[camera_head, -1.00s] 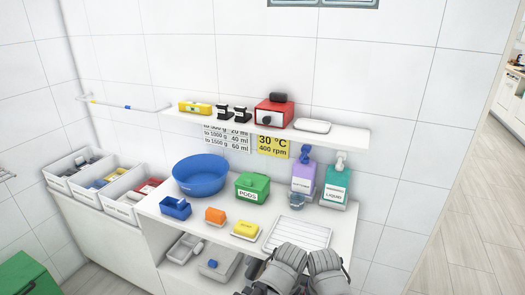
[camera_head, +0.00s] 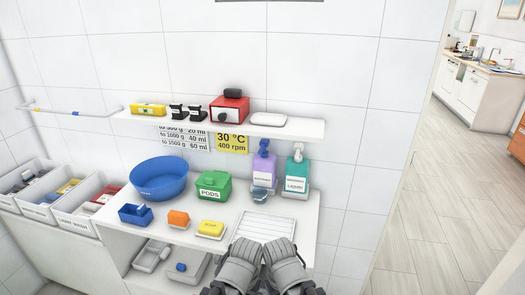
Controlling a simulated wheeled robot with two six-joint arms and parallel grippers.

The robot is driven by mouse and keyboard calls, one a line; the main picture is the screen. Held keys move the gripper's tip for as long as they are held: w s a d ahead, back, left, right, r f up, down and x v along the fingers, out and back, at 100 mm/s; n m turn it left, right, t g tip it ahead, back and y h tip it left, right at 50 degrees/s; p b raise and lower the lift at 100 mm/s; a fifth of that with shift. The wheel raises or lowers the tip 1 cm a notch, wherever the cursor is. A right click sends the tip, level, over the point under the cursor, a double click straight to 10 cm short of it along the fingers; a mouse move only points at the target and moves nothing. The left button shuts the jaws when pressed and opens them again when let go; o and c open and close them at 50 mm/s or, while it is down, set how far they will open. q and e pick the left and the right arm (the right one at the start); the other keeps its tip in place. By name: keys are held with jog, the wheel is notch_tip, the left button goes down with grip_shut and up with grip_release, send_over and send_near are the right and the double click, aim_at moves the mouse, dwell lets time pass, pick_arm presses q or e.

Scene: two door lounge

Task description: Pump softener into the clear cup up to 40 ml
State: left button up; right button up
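The purple pump bottle (camera_head: 265,168) with a blue pump head stands at the back of the counter, under the shelf; its small label is hard to read. The small clear bluish cup (camera_head: 259,197) is at the front foot of this bottle; its level cannot be read. My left gripper (camera_head: 246,250) and my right gripper (camera_head: 284,250) are side by side at the counter's front edge, in front of the cup and bottle. Nothing shows in them, and their finger gap is not clear.
A teal liquid bottle (camera_head: 296,172) stands right of the purple one. A white ribbed tray (camera_head: 265,225) lies before my grippers. A green pods box (camera_head: 213,186), blue basin (camera_head: 159,178) and yellow block (camera_head: 211,228) stand left. The shelf (camera_head: 300,130) overhangs the bottles.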

jog(key=shift+c, duration=0.3)
grip_shut()
dwell(1.3)
pick_arm(q)
grip_shut()
dwell(0.6)
